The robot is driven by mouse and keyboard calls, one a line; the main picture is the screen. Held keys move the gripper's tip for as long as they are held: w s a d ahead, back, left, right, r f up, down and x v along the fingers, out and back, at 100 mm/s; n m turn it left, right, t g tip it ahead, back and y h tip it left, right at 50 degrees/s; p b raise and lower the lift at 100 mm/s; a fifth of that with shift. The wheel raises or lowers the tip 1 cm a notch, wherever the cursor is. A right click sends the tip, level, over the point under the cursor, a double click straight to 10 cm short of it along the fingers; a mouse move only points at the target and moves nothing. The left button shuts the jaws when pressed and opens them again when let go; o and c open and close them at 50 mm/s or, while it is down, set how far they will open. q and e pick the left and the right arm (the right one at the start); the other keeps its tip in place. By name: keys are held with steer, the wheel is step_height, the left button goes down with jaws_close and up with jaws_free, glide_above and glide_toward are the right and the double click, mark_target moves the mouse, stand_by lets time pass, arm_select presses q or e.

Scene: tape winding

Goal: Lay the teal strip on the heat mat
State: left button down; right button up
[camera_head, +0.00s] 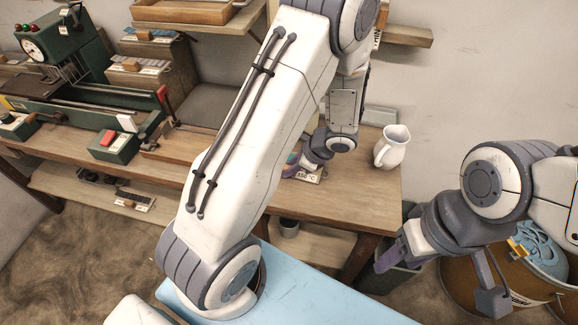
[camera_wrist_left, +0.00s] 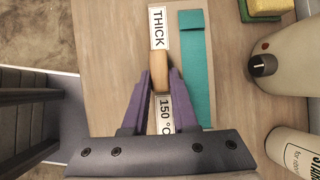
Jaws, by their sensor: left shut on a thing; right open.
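The teal strip (camera_wrist_left: 197,75) lies on the wooden table, just right of my left gripper (camera_wrist_left: 161,82) in the left wrist view. A dark line crosses it near its far end. The left gripper (camera_head: 292,165) shows partly in the head view, low over the table. My right gripper (camera_head: 388,258) is open, out past the table's right end. I cannot pick out the heat mat with certainty.
A white jug (camera_head: 392,147) stands at the table's (camera_head: 365,205) right end. A green machine (camera_head: 75,65) stands at the left. In the wrist view, a sponge (camera_wrist_left: 265,8), a grey rounded body (camera_wrist_left: 295,50) and a labelled container (camera_wrist_left: 292,152) are at the right.

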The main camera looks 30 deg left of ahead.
arm_select(q)
steer(key=shift+r, duration=0.45)
steer(key=r, duration=0.2)
steer(key=d+r, duration=0.1)
steer(key=r, duration=0.1)
steer(key=shift+p, duration=0.35)
steer(key=s+d+r, duration=0.2)
steer(key=d+r, duration=0.4)
steer(key=d, duration=0.5)
steer(key=n+g+h+p, duration=0.2)
steer(key=n+g+h, duration=0.3)
steer(key=n, duration=0.8)
glide_above(317, 176)
steer(key=shift+g+y, duration=0.5)
steer(key=shift+y, duration=0.2)
steer(key=f, duration=0.5)
steer(key=shift+s+d+f, duration=0.15)
steer(key=shift+s+f, duration=0.1)
steer(key=shift+f, duration=0.05)
steer(key=shift+w+a+f+n+h, duration=0.25)
steer(key=shift+f+n+h, duration=0.2)
steer(key=shift+n, duration=0.45)
steer(key=shift+d+r, duration=0.1)
